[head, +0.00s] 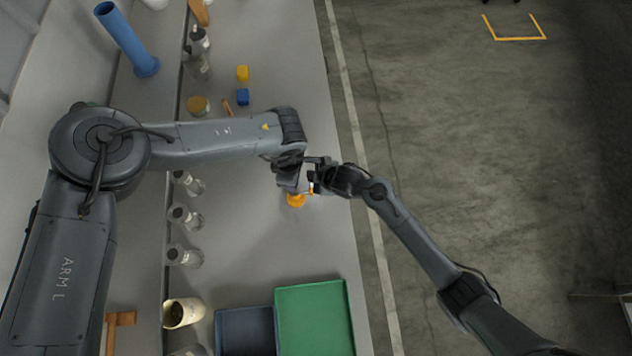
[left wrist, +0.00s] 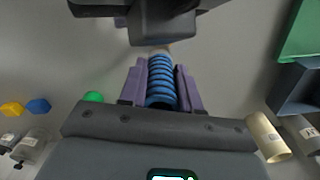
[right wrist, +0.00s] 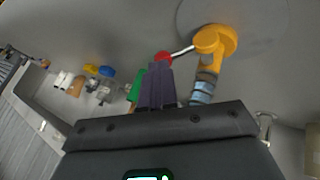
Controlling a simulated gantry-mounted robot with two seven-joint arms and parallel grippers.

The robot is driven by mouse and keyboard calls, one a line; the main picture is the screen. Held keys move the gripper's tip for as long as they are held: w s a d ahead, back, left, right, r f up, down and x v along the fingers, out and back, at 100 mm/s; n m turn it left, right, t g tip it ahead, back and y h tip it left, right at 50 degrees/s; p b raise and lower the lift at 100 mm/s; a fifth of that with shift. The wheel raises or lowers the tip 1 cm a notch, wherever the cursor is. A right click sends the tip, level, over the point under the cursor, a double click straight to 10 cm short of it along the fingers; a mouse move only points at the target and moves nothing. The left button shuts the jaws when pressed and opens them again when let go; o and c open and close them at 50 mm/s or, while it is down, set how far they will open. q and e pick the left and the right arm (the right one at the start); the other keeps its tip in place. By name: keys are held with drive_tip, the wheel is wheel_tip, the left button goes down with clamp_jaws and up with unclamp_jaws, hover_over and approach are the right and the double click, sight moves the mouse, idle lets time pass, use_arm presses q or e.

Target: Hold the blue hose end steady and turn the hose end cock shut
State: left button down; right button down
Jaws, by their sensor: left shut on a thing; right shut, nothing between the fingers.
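The blue ribbed hose end (left wrist: 161,82) lies between the purple fingers of my left gripper (left wrist: 160,72), which is shut on it. In the right wrist view, the orange cock (right wrist: 214,42) sits above a light blue piece of the hose. A thin pale lever (right wrist: 182,51) runs from the cock to a red knob (right wrist: 163,57). My right gripper (right wrist: 158,66) is shut and empty, its tips right at the red knob; I cannot tell whether they touch it. In the head view the orange fitting (head: 295,200) shows just below both grippers, and the arms hide the hose.
A green tray (head: 313,318) and a dark blue tray (head: 246,331) stand at the near end of the bench. Several jars (head: 184,256) line its left side. Yellow (head: 242,72) and blue (head: 243,97) blocks lie farther back. The bench between fitting and trays is clear.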

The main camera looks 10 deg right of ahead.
drive_tip(key=shift+w+f, duration=0.55)
drive_tip(key=shift+w, duration=0.35)
drive_tip(key=shift+s+f, duration=0.1)
drive_tip(key=shift+s, duration=0.1)
drive_tip(key=shift+s+f, duration=0.3)
drive_tip(key=shift+s, duration=0.3)
drive_tip(key=shift+r, duration=0.1)
drive_tip(key=v, duration=1.2)
drive_tip(key=shift+w, duration=0.1)
